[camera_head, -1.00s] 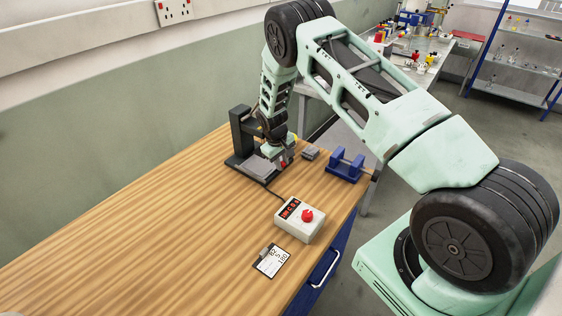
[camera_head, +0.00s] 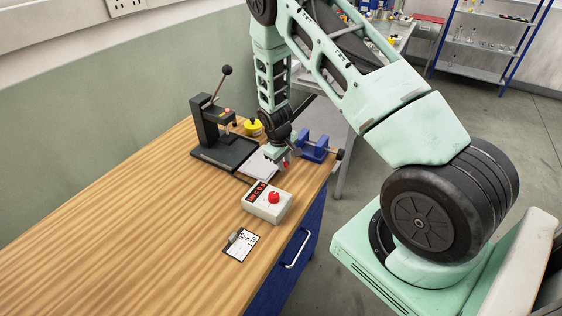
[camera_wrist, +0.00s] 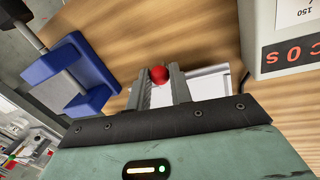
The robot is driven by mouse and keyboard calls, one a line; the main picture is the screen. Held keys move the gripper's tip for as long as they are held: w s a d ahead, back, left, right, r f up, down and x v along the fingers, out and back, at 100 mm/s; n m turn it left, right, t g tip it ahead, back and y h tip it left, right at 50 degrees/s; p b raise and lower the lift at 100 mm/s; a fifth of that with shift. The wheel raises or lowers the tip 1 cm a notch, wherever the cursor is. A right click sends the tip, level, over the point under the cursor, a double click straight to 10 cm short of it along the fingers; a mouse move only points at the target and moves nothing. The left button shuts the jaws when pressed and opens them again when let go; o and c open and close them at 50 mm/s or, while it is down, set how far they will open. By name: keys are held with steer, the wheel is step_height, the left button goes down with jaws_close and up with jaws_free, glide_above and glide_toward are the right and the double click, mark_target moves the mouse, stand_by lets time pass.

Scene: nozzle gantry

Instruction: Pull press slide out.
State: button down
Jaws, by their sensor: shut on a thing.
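The black press (camera_head: 206,124) stands at the back of the wooden table, with a lever topped by a black ball. Its slide (camera_head: 254,168) is a light grey plate that sticks out from the press base toward the right front. My gripper (camera_head: 285,164) is at the slide's outer end, low over the table. In the wrist view my gripper (camera_wrist: 161,84) has its fingers closed on the slide's round red knob (camera_wrist: 159,74). Part of the pale slide (camera_wrist: 210,72) shows beside the right finger.
A blue vise (camera_head: 313,148) stands right of my gripper, near the table edge. A control box (camera_head: 262,206) with a red knob is close in front. A yellow object (camera_head: 253,127) sits behind the slide. A card (camera_head: 243,244) lies nearer. The table's left is clear.

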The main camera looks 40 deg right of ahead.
steer(key=c, duration=1.3)
jaws_free()
steer(key=shift+o, duration=0.2)
steer(key=shift+r, duration=0.1)
steer(key=a+r+b, duration=0.3)
steer(key=r+b, duration=0.1)
steer(key=r, duration=1.3)
steer(key=shift+s+a, duration=0.2)
